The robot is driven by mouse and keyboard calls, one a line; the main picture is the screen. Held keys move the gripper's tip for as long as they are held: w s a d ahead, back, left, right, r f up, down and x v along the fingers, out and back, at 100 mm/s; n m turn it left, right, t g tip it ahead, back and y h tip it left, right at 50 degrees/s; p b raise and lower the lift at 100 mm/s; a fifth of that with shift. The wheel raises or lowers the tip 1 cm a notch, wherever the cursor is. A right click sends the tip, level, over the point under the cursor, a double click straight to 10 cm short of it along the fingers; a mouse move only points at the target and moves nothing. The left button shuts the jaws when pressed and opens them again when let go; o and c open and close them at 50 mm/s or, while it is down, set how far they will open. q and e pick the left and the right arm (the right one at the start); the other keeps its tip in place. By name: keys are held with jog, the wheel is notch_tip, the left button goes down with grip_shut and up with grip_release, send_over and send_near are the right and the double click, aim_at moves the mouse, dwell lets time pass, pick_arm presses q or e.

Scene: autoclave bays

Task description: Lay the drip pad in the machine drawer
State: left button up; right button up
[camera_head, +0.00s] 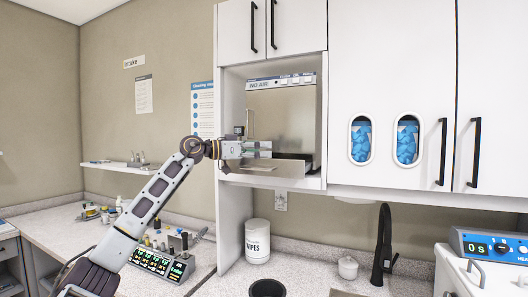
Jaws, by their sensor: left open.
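My left arm rises from the lower left, and its gripper (266,149) points right in front of the silver machine (284,112) in the wall-cabinet niche. The gripper is open. Low on the machine, a pale flat tray-like part (268,171), perhaps its drawer, shows below the gripper, with a dark opening behind it. The fingers partly cover this area. I cannot make out a drip pad for certain, either between the fingers or in the drawer. My right gripper is not in view.
Niche walls and a shelf edge (300,182) surround the machine. Below stand a white wipes tub (257,241), a black faucet (383,247) and a white jar (348,267). A device with lit displays (160,262) sits on the left counter, a blue-fronted unit (492,248) at right.

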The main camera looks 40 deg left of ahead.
pick_arm(q)
jog(key=b+v, duration=0.5)
jog(key=v, duration=0.6)
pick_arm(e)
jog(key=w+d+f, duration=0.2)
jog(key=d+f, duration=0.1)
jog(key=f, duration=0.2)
pick_arm(q)
jog(key=shift+f, duration=0.1)
